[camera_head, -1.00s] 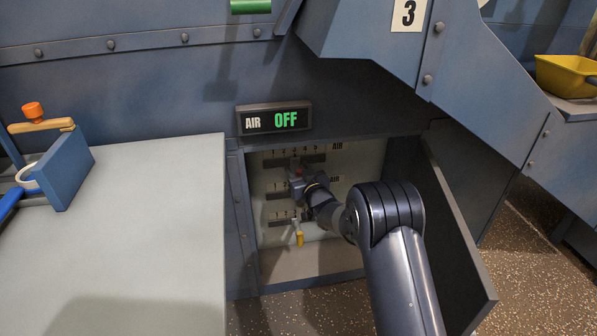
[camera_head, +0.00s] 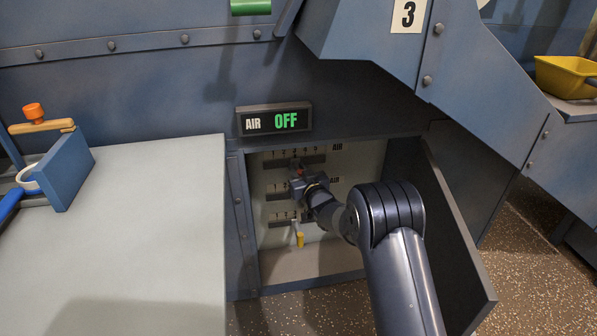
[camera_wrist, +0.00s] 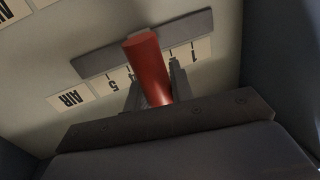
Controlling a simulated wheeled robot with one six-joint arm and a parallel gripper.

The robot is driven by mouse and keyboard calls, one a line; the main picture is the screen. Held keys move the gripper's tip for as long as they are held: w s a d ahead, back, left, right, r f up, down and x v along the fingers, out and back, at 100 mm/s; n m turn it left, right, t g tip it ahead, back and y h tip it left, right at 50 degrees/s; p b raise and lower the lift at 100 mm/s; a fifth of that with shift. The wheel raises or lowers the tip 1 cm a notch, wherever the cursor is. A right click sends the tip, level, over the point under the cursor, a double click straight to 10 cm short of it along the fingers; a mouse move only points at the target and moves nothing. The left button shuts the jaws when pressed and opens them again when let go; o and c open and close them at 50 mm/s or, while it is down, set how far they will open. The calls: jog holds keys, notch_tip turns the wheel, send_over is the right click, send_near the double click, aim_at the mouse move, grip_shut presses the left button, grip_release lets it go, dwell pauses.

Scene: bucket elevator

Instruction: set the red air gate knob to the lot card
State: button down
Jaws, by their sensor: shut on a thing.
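The red air gate knob (camera_wrist: 148,65) is a red cylinder standing out from a dark slot in the wrist view. My gripper (camera_wrist: 153,92) is shut on it, one jaw on each side. The knob is between the "5" label and the "1" label; it and the jaws hide most labels between, so its exact mark cannot be read. No lot card can be made out.
The recessed panel (camera_head: 275,240) has several numbered slots and a yellow-tipped lever (camera_head: 300,240) at the bottom. A display (camera_head: 274,119) above reads "AIR OFF". An open door (camera_head: 460,235) flanks the right side of the recess. A grey table (camera_head: 150,220) is at left.

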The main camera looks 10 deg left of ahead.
jog(key=w+d, duration=0.3)
jog(key=d, duration=0.3)
jog(key=shift+d+f, duration=0.3)
jog(key=shift+d, duration=0.05)
jog(key=c, duration=1.3)
grip_release()
jog(key=shift+w+d, duration=0.1)
jog(key=shift+w, duration=0.05)
jog(key=shift+o, duration=0.5)
jog(key=shift+r, duration=0.1)
jog(key=p+v, duration=0.2)
jog(key=v, duration=0.8)
jog(key=shift+s+d+p, duration=0.2)
jog(key=shift+s+p, duration=0.15)
jog(key=shift+p, duration=0.05)
jog(key=shift+w, duration=0.1)
